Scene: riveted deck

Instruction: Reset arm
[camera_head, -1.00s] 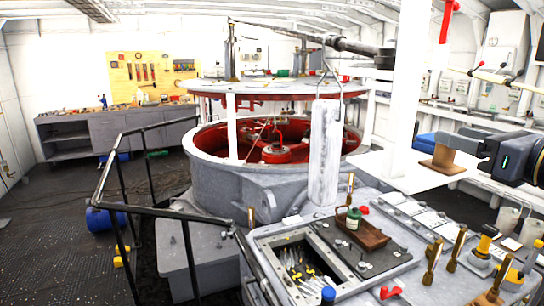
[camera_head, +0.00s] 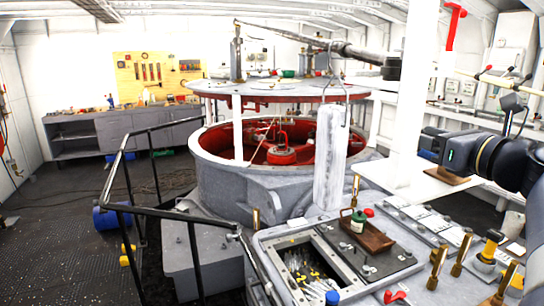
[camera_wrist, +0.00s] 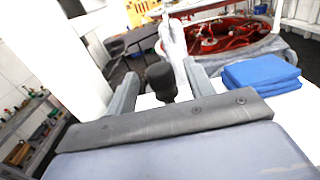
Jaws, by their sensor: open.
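My gripper (camera_wrist: 161,72) shows in the wrist view with its two grey fingers spread apart. A black knob-like thing (camera_wrist: 160,82) appears between the fingers; I cannot tell whether it is near or touching them. In the camera_head view my dark arm reaches in from the right edge, above the white table (camera_head: 400,182). The gripper end there is small and partly hidden by the wrist.
A folded blue stack (camera_wrist: 262,73) lies right of the fingers. A brown wooden piece (camera_head: 447,175) lies on the white table under my arm. A grey console (camera_head: 290,235) with a green can (camera_head: 357,221) and several brass levers stands in front. A white hanging cylinder (camera_head: 330,160) is left.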

